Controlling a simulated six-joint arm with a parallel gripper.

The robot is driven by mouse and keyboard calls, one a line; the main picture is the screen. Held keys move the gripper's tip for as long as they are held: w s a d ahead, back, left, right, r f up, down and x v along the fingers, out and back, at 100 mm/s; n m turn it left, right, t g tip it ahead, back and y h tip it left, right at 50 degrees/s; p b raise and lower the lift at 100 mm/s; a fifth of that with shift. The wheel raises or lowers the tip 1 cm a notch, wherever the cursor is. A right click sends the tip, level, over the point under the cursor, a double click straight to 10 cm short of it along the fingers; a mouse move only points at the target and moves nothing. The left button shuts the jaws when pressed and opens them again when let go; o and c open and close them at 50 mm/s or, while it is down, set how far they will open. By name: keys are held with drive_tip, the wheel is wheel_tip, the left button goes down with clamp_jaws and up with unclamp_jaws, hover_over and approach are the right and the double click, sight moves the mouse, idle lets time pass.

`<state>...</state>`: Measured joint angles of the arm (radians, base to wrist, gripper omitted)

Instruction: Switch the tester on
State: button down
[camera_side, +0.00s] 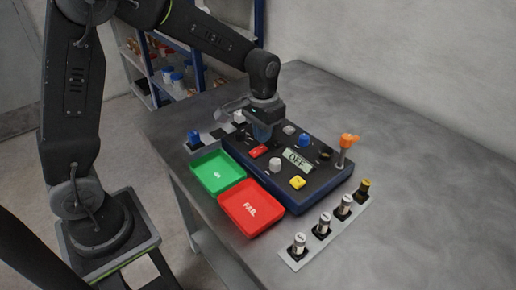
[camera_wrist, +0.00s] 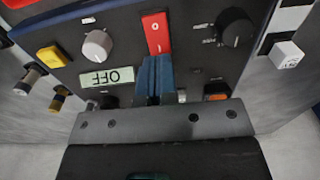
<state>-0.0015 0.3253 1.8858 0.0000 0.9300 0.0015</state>
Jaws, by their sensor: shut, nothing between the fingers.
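The tester is a dark panel on a blue base (camera_side: 310,198), on the grey table. Its display (camera_side: 298,160) reads OFF; the same display shows upside down in the wrist view (camera_wrist: 107,77). A red rocker switch (camera_wrist: 156,30), marked I and O, is on the panel; it also shows in the side view (camera_side: 258,151). My gripper (camera_wrist: 155,62) is shut and empty, pointing down over the panel. In the wrist view its blue fingertips lie at the switch's lower end and hide part of it. I cannot tell whether they touch it. In the side view my gripper (camera_side: 262,138) is just behind the switch.
Grey knob (camera_wrist: 97,44), black knob (camera_wrist: 236,27) and yellow button (camera_wrist: 52,57) surround the switch. Green tray (camera_side: 205,185) and red FAIL tray (camera_side: 235,216) stand left of the tester. An orange-topped post (camera_side: 347,142) and a strip of several cylinders (camera_side: 322,225) are right.

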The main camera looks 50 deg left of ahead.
sight(262, 148)
drive_tip(key=shift+f, duration=1.35)
idle(0.5)
drive_tip(key=shift+r, duration=3.55)
drive_tip(key=shift+s+r, duration=0.1)
drive_tip(key=s+r+t, duration=0.2)
drive_tip(key=s+r, duration=0.1)
drive_tip(key=s, duration=0.7)
drive_tip(key=s+r+t, duration=0.3)
drive_tip(key=s+r, duration=0.1)
drive_tip(key=s, duration=0.5)
drive_tip(key=shift+s+t, duration=0.3)
drive_tip(key=shift+s, duration=0.1)
drive_tip(key=shift+w+r, duration=0.1)
drive_tip(key=shift+r, duration=0.05)
